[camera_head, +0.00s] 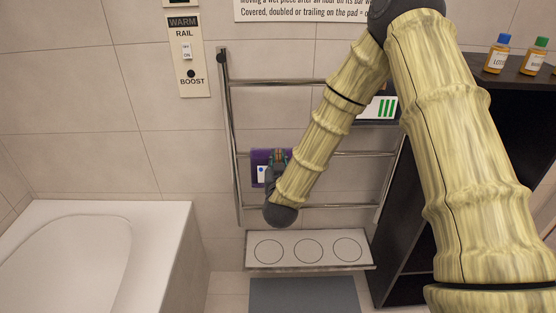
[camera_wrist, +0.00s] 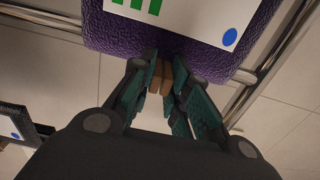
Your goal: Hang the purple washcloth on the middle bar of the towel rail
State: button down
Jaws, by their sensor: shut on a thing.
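The purple washcloth (camera_head: 257,155) is at the middle bar (camera_head: 340,154) of the towel rail (camera_head: 230,130), towards the rail's left side. In the wrist view the washcloth (camera_wrist: 110,35) fills the top, with a white label bearing green stripes and a blue dot. My gripper (camera_head: 279,157) is in front of its right part and hides much of it. In the wrist view my gripper (camera_wrist: 160,75) is shut at the washcloth's edge, with a small brown piece between the fingers. I cannot tell whether the cloth is folded over the bar.
A dark piece with a white, green-striped label (camera_head: 384,108) is at the upper right of the rail, partly behind my arm. A bathtub (camera_head: 185,225) stands left. A white shelf with three circles (camera_head: 310,265) is below. A dark cabinet (camera_head: 400,235) stands right.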

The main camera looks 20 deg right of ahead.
jog(key=c, duration=1.3)
grip_release()
jog(key=v, duration=1.2)
jog(key=s+f+n+g+y+p, duration=0.15)
jog(key=s+f+g, duration=0.25)
jog(key=s+f, duration=0.5)
jog(key=s+f+n+g+y+p, duration=0.1)
jog(key=s+f+g+y+p, duration=0.3)
jog(key=f, duration=1)
jog(key=s+d+f+g, duration=0.1)
jog(key=s+f+g, duration=0.3)
jog(key=s, duration=0.8)
jog(key=s+d+f+g, duration=0.2)
jog(key=s+f+g, duration=0.2)
jog(key=s, duration=0.7)
jog(key=shift+s+g, duration=0.4)
jog(key=shift+g, duration=0.1)
